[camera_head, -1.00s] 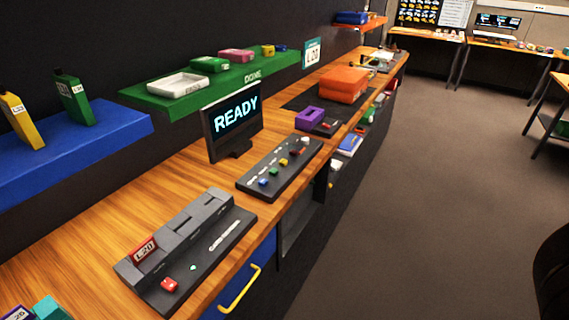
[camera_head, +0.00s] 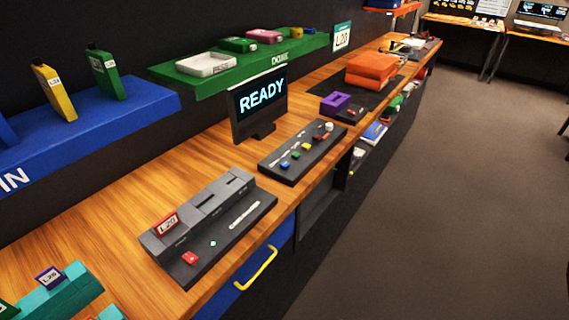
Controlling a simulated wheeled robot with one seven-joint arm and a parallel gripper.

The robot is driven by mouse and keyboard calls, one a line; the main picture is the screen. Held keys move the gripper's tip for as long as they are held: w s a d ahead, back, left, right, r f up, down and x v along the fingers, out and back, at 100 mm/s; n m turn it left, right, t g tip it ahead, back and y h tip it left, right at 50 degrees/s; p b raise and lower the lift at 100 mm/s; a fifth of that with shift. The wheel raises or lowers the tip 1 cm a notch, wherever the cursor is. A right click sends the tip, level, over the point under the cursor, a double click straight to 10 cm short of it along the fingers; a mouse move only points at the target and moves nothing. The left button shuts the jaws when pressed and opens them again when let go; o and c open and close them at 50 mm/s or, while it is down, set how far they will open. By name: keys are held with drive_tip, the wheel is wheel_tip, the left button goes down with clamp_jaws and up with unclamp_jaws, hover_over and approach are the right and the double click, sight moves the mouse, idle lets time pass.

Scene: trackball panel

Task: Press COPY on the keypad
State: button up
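The keypad (camera_head: 297,162) is a dark sloped panel on the wooden counter, just right of and in front of a small screen (camera_head: 260,105) that reads READY. Its coloured buttons run in a row: a blue button (camera_head: 284,164), a green button (camera_head: 295,154), a yellow button (camera_head: 306,145), a red one and a pale one farther back. Small white markings lie beside them, too small to read, so I cannot tell which button is COPY. My gripper is not in view.
A grey slotted unit (camera_head: 205,208) with a red L20 card (camera_head: 166,224) and a red button (camera_head: 190,258) stands nearer on the counter. A teal holder (camera_head: 75,290) is at lower left. Blue and green shelves hang above. The floor at right (camera_head: 450,200) is clear.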

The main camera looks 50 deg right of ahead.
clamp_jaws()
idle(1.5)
